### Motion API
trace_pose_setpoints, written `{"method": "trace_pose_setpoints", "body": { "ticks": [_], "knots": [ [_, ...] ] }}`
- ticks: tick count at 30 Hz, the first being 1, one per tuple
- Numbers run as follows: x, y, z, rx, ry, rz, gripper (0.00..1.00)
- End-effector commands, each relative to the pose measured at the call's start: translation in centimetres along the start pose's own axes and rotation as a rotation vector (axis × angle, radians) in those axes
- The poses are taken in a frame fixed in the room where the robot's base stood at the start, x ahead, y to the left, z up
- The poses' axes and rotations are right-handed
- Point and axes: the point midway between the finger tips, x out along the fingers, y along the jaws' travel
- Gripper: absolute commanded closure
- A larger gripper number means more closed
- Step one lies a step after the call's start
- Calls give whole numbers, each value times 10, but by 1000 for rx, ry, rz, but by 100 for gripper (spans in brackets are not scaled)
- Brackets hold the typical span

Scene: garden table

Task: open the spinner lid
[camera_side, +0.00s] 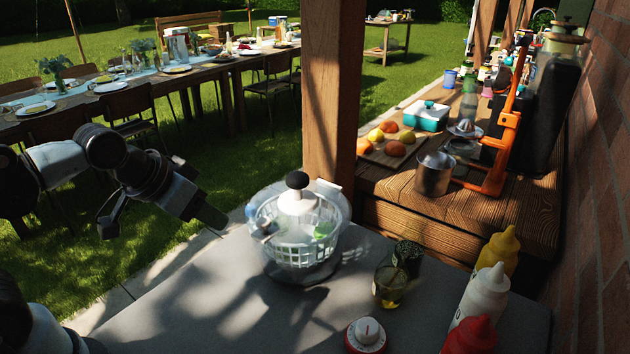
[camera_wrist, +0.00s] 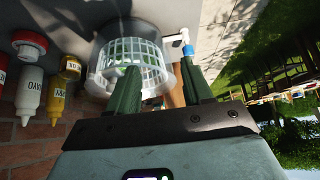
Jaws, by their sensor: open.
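The salad spinner (camera_side: 292,246) stands upright on the grey table in the side view, a clear bowl with a pale slatted basket and bits of green inside. Its lid (camera_side: 298,203) appears seated on top, with a white centre and a black knob (camera_side: 297,180). My gripper (camera_side: 160,220) is open and empty, left of the spinner and apart from it. In the wrist view, the two dark green fingers (camera_wrist: 161,84) are spread, with the spinner (camera_wrist: 135,48) beyond them. The knob cannot be made out there.
A small jar of oil (camera_side: 390,287), a red and white timer (camera_side: 366,335), and mustard (camera_side: 497,250), mayo (camera_side: 483,297) and red (camera_side: 470,337) bottles stand right of the spinner. A wooden post (camera_side: 335,90) rises behind it. The table's front left (camera_side: 190,310) is clear.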

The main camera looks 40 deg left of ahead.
Motion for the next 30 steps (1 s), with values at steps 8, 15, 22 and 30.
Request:
{"method": "trace_pose_setpoints", "body": {
  "ticks": [8,15,22,30],
  "knots": [
    [-27,26,-52,258,-205,62,50],
    [-53,57,-95,547,-426,158,50],
    [-66,76,-115,714,-550,227,50],
    [-60,79,-112,745,-574,241,50]
  ]
}}
